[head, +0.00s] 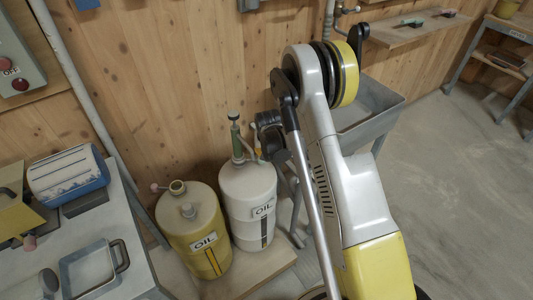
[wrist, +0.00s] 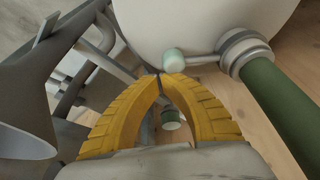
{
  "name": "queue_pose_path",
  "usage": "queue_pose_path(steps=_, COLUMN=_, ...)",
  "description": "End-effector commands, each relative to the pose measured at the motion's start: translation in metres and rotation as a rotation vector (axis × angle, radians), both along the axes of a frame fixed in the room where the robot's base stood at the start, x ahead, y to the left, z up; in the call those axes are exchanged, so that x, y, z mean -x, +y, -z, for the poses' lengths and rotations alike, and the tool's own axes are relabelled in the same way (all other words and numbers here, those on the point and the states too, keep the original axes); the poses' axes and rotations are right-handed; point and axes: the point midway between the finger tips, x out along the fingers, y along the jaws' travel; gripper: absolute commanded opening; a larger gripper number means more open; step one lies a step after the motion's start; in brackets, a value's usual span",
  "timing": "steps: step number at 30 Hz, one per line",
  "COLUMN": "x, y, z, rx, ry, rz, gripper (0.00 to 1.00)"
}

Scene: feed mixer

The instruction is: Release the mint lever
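A pale mint knob (wrist: 174,61) sits on the end of a short lever that runs from a grey collar (wrist: 246,53) at the green pump tube. My gripper (wrist: 160,75) has its two yellow fingers arched together, with the tips meeting just beside and below this knob. Nothing shows clearly pinched between them. A second small mint-capped piece (wrist: 171,117) shows in the gap between the fingers, farther off. In the head view the green pump (head: 236,140) stands on the white oil can (head: 247,190).
A yellow oil can (head: 193,235) stands left of the white one on a wooden board (head: 262,278). A metal bench with a blue-white box (head: 68,173) is at left. A grey trough (head: 368,108) stands behind my arm.

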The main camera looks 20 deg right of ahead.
Motion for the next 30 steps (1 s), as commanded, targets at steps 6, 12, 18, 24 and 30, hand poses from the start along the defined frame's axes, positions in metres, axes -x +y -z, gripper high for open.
queue_pose_path(steps=6, x=0.009, y=0.003, z=-0.02, rx=-0.001, ry=0.006, rz=-0.001, gripper=0.0)
queue_pose_path(steps=12, x=0.023, y=0.007, z=-0.06, rx=-0.001, ry=0.003, rz=-0.001, gripper=0.0)
queue_pose_path(steps=18, x=0.034, y=0.01, z=-0.095, rx=0.0, ry=0.001, rz=-0.001, gripper=0.0)
queue_pose_path(steps=24, x=0.039, y=0.012, z=-0.111, rx=0.0, ry=0.001, rz=0.0, gripper=0.0)
queue_pose_path(steps=30, x=0.039, y=0.012, z=-0.112, rx=0.0, ry=0.0, rz=0.0, gripper=0.0)
